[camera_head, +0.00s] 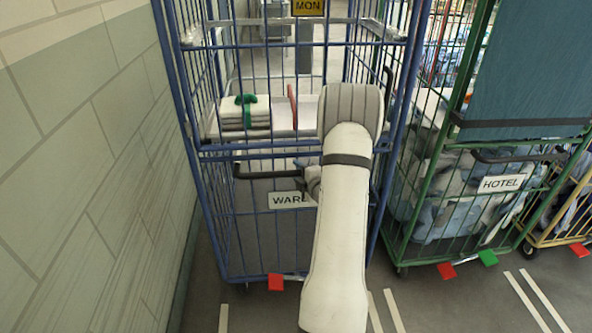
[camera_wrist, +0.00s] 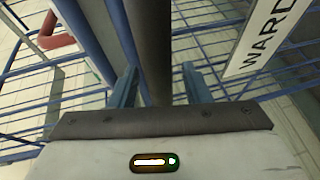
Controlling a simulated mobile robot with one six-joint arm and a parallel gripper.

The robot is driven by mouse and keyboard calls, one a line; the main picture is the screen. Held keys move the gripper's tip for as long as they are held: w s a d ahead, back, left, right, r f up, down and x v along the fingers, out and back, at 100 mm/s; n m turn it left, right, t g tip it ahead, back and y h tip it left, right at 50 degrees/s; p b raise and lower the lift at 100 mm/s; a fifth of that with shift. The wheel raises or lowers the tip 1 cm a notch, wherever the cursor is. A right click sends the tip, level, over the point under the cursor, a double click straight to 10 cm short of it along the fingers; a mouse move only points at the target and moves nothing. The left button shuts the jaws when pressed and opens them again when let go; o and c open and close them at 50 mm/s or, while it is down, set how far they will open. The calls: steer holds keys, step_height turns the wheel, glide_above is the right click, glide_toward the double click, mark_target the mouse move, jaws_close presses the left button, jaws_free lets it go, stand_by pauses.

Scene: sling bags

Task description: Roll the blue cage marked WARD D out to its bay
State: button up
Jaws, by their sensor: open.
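The blue cage (camera_head: 220,230) stands upright ahead, beside the left wall. Its white label (camera_head: 285,200) reads "WAR", the rest hidden behind my arm; the label in the wrist view (camera_wrist: 265,35) shows "WARD", with the letter after it cut off. A dark handle bar (camera_head: 262,174) crosses the cage front, partly hidden by my arm. My gripper (camera_head: 312,180) is at this bar. In the wrist view my open gripper (camera_wrist: 160,88) has the dark bar (camera_wrist: 152,45) between its fingers. A red pedal (camera_head: 275,282) shows at the cage's foot.
A stack of folded linen (camera_head: 245,115) with a green band sits on the cage's shelf. A green cage (camera_head: 410,255) labelled HOTEL stands close on the right, with red and green pedals. The tiled wall (camera_head: 90,170) is close on the left. The floor in front has white lines (camera_head: 393,310).

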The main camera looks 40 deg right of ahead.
steer(key=shift+x, duration=0.95)
steer(key=shift+c, duration=0.3)
jaws_close()
